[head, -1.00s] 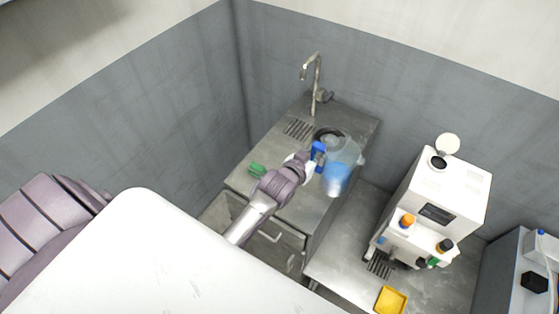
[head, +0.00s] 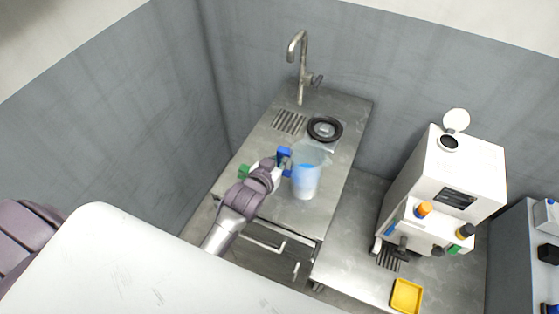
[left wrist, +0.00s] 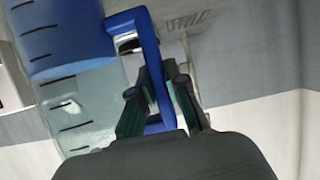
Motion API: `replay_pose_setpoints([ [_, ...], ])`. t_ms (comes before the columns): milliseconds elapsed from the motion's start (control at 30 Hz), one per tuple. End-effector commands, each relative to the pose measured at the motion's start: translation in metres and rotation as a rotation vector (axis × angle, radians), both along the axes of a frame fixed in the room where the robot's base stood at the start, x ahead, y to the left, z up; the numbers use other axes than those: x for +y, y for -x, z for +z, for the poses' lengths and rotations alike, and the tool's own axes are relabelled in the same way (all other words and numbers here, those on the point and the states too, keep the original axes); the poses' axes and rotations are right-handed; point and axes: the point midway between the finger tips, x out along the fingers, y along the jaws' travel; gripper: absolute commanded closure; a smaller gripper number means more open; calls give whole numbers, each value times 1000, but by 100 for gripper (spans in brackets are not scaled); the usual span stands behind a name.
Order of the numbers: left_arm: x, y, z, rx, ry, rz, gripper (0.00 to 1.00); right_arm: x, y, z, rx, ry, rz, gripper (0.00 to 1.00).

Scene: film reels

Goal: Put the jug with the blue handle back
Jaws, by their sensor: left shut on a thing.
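The clear jug (head: 307,178) with blue liquid in it shows in the head view, over the front part of the metal sink counter (head: 297,213). It looks nearly upright; I cannot tell if its bottom touches the counter. My left gripper (head: 279,163) is shut on its blue handle (head: 285,154), at the jug's left side. In the left wrist view the two fingers (left wrist: 160,108) stand on either side of the blue handle (left wrist: 149,60), with the jug body (left wrist: 85,105) to the left. My right gripper is not in view.
A black ring (head: 325,129) lies on the counter behind the jug, beside a drain grate (head: 289,122) and a tap (head: 301,65). A green object (head: 243,172) is at the left edge. A white machine (head: 445,180) and yellow tray (head: 406,296) stand to the right.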

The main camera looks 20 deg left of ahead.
Motion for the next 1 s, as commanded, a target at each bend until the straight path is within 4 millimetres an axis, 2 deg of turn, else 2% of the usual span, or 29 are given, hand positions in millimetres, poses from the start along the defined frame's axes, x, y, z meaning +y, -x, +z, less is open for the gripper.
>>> replay_pose_setpoints([
  [200,0,-1,3,-3,0,0,100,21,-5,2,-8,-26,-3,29],
  [333,0,-1,-2,-2,0,0,100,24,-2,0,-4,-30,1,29],
  [367,0,0,-4,2,-1,1,85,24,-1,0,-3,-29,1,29],
  [500,0,0,-3,2,-1,1,62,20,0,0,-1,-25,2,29],
  [767,0,0,-2,2,-1,0,62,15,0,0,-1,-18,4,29],
  [867,0,0,4,1,-1,0,62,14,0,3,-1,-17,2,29],
  [1000,0,21,8,3,-1,0,62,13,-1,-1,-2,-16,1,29],
])
